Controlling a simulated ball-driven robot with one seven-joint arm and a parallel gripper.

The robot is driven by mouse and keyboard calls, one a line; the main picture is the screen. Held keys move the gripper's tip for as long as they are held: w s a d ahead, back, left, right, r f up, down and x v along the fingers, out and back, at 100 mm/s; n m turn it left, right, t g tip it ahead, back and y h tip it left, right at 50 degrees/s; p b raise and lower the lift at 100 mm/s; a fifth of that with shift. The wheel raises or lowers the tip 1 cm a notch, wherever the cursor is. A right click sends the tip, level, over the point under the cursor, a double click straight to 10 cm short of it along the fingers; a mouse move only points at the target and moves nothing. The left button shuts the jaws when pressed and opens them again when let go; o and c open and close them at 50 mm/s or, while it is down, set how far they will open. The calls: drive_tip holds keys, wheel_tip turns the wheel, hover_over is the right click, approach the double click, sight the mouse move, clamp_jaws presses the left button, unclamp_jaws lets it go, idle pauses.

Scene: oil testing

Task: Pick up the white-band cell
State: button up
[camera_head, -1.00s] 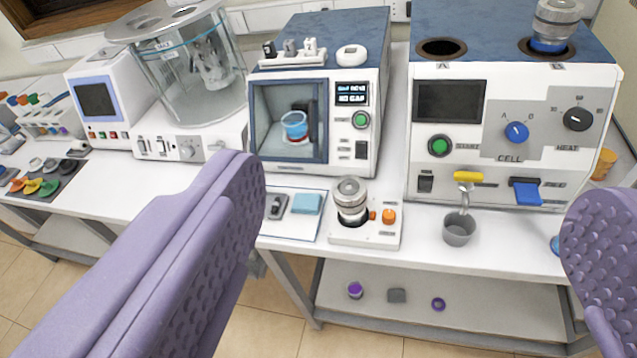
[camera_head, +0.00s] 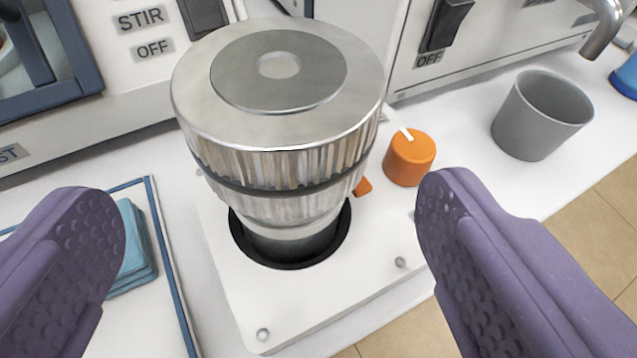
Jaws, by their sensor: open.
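A ribbed metal cell with a flat round lid (camera_head: 278,115) stands upright in the dark round socket of a white base plate (camera_head: 290,310). I see a dark ring around its side; I cannot make out a white band on it. My gripper (camera_head: 270,235) is open, one purple finger at the lower left and one at the lower right. The cell is between and beyond the fingertips, touching neither. The lower end of the cell is hidden inside the socket.
An orange knob (camera_head: 409,158) rises from the base plate right of the cell. A grey cup (camera_head: 541,114) stands further right under a metal spout. Blue cloths (camera_head: 132,250) lie on a tray behind the left finger. Instrument fronts close off the back.

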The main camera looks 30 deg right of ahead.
sight(301, 241)
drive_tip(key=b+x, duration=0.2)
drive_tip(key=x, duration=0.5)
drive_tip(key=shift+s+d+r, duration=0.1)
drive_tip(key=shift+d, duration=0.1)
drive_tip(key=shift+r, duration=0.1)
drive_tip(key=c, duration=1.3)
